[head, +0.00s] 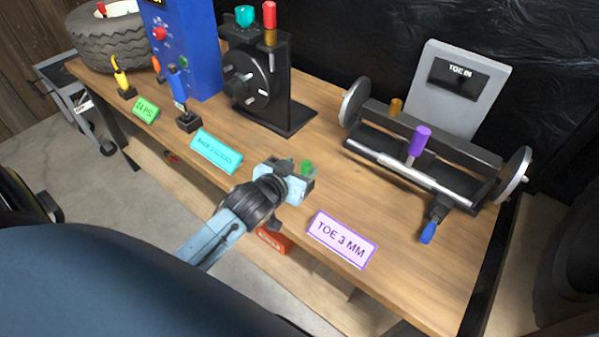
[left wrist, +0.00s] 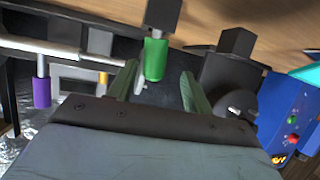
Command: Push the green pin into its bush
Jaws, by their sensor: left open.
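The green pin (left wrist: 155,60) shows in the left wrist view as a green cylinder against a dark block (left wrist: 163,13). A small pale part shows between the green and the block; how deep the pin sits I cannot tell. My left gripper (left wrist: 158,72) is open, its two greenish fingers on either side of the pin with gaps visible. In the head view the pin's green top (head: 306,166) shows just beyond my left gripper (head: 297,180), over the front part of the bench. My gripper hides most of the block there. My right gripper is not in view.
The wooden bench (head: 400,270) carries a "TOE 3 MM" sign (head: 342,239) right of the gripper and a teal sign (head: 216,151) to its left. A black stand with a disc (head: 262,85) is behind. The toe gauge with a purple handle (head: 419,141) stands at right.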

